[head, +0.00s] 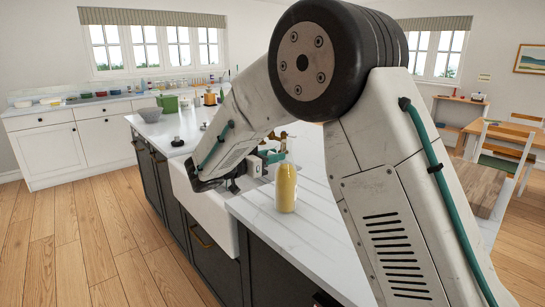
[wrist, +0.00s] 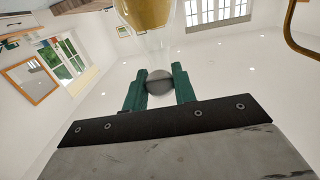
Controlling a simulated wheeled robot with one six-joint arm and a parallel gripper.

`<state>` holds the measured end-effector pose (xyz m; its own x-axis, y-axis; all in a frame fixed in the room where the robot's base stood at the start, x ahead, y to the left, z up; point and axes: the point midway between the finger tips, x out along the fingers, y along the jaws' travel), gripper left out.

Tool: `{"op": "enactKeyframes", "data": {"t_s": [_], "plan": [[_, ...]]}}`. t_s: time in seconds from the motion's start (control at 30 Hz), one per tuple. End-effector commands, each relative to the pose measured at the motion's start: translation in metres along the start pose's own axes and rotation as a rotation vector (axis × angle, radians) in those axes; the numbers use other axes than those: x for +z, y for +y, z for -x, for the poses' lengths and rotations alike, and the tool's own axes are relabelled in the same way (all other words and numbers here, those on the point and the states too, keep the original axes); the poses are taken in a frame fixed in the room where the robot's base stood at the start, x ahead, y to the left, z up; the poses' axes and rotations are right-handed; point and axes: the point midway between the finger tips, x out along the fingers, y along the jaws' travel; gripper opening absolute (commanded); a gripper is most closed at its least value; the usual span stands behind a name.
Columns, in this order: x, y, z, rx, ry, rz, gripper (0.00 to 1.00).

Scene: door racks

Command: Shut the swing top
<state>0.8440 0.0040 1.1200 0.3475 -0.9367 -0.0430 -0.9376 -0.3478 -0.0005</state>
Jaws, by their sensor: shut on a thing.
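A clear glass bottle (head: 286,187) with yellow contents stands upright on the white worktop beside the sink. In the wrist view the bottle (wrist: 151,12) comes in from the top edge, its clear neck end toward my gripper. A dark grey round stopper (wrist: 158,83) sits between my two green fingers at the neck end. My gripper (wrist: 158,88) is shut on this stopper. In the head view my gripper (head: 272,157) shows at the bottle's top, partly hidden by my arm. I cannot tell whether the stopper is seated in the mouth; no wire bail can be made out.
The white sink (head: 207,207) is left of the bottle, with a brass tap (head: 277,135) behind my gripper. A grey bowl (head: 150,114) and a green box (head: 168,104) stand at the worktop's far end. Bare worktop (head: 315,245) lies in front of the bottle.

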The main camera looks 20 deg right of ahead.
Motion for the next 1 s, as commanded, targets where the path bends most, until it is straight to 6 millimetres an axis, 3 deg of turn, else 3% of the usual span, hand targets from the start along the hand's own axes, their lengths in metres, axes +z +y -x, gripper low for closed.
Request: {"op": "enactKeyframes", "data": {"t_s": [0.27,1.0], "plan": [[-0.008,0.000,0.002,-0.002,-0.176,-0.004,0.04],[-0.033,0.000,-0.002,0.000,-0.875,-0.005,0.04]]}}
